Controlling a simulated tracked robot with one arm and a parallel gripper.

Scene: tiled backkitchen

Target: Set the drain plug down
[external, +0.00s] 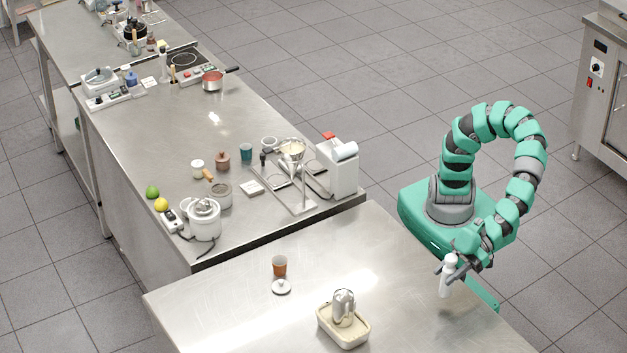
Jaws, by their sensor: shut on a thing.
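My gripper (452,269) is over the right side of the near steel table (400,260), close to its edge. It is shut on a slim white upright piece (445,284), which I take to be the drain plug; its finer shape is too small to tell. The lower end of the piece hangs close to the tabletop. I cannot tell whether it touches. The dark fingers hide part of its upper half.
A cream tub (325,332) with a metallic object (344,307) stands on the near table. The tabletop between tub and gripper is clear. A crowded counter (150,140) stands behind.

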